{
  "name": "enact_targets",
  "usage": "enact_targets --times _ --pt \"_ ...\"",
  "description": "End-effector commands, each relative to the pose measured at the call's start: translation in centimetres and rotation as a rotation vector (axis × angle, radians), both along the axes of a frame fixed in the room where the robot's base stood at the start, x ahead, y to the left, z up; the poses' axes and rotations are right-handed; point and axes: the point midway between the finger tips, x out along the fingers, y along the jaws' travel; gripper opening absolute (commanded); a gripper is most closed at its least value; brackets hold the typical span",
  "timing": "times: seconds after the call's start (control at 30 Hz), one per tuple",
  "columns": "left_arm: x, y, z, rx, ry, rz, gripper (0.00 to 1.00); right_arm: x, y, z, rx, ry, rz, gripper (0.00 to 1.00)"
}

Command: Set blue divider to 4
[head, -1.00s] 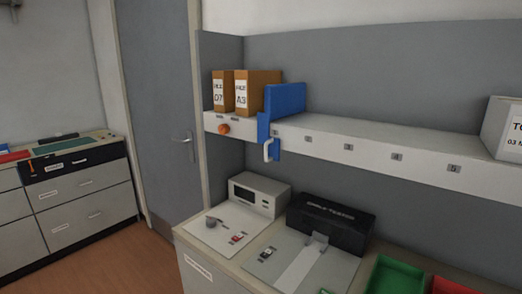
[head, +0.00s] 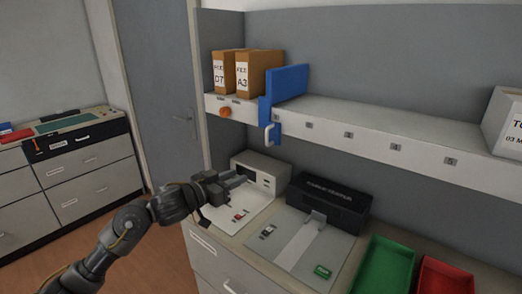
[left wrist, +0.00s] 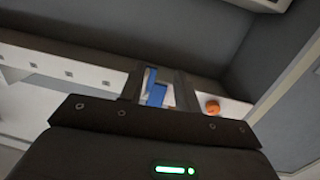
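The blue divider (head: 287,84) stands upright on the long white shelf (head: 375,120), just right of two brown boxes. Its blue front plate hangs over the shelf's front edge and carries a white handle (head: 269,134). Small number labels run along the shelf front to its right; the digits are too small to read surely. My left gripper (head: 242,180) is below and left of the handle, over the counter, apart from the divider. In the left wrist view the divider (left wrist: 157,93) shows between its two spread, empty fingers. My right gripper is out of view.
Brown boxes (head: 259,73) stand left of the divider, above an orange knob (head: 225,112). A white box (head: 505,123) sits at the shelf's right end. Below are a grey device (head: 262,172), a black unit (head: 328,198) and green (head: 385,268) and red (head: 445,280) trays. The shelf between divider and white box is clear.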

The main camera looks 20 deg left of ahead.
Motion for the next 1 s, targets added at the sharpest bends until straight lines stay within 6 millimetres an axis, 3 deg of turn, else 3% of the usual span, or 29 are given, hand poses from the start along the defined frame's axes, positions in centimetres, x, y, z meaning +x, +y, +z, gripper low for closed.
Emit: enact_targets --times 0.03,0.1,0.23,0.57,1.0 --pt "0.1 0.2 3.0 -0.001 -0.033 -0.029 0.33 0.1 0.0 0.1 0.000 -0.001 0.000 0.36" --pt "-0.1 0.2 5.6 -0.013 -0.053 -0.064 0.33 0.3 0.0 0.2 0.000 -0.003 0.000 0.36" --pt "-0.4 0.2 8.3 -0.026 -0.067 -0.100 0.33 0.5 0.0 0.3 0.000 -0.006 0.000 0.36" --pt "0.4 -0.3 9.1 -0.035 -0.068 -0.110 0.33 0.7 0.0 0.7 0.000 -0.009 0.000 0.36" --pt "6.8 -4.5 9.1 -0.033 -0.068 -0.108 0.33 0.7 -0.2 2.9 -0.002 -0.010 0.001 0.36"
